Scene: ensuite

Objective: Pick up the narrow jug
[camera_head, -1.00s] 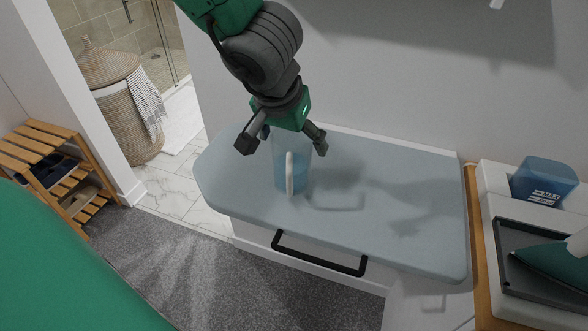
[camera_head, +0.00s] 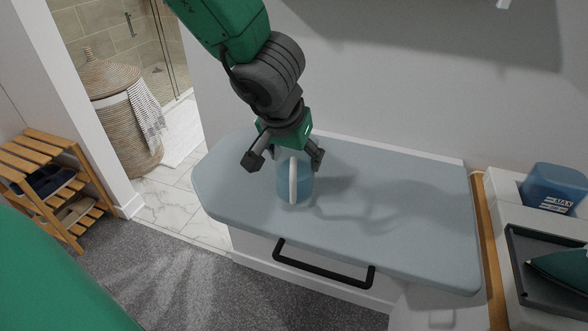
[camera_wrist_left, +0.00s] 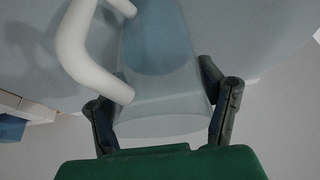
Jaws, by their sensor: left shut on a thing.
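The narrow jug (camera_head: 304,188) is clear blue with a white handle. It stands upright on the light blue padded top (camera_head: 400,215) of a bench. My left gripper (camera_head: 285,163) is over the jug from above, with its fingers on either side of the upper part. In the left wrist view the jug (camera_wrist_left: 160,100) lies between the two fingers (camera_wrist_left: 160,115), and its white handle is at the upper left. The left gripper is shut on the jug. The jug's far side is hidden. My right gripper is not in view.
A black bar handle (camera_head: 322,266) is on the front of the bench. At the right are an iron (camera_head: 562,265) on a dark tray and a blue tank (camera_head: 552,188). A wooden shoe rack (camera_head: 50,190) and a woven basket (camera_head: 120,115) stand at the left. The padded top right of the jug is clear.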

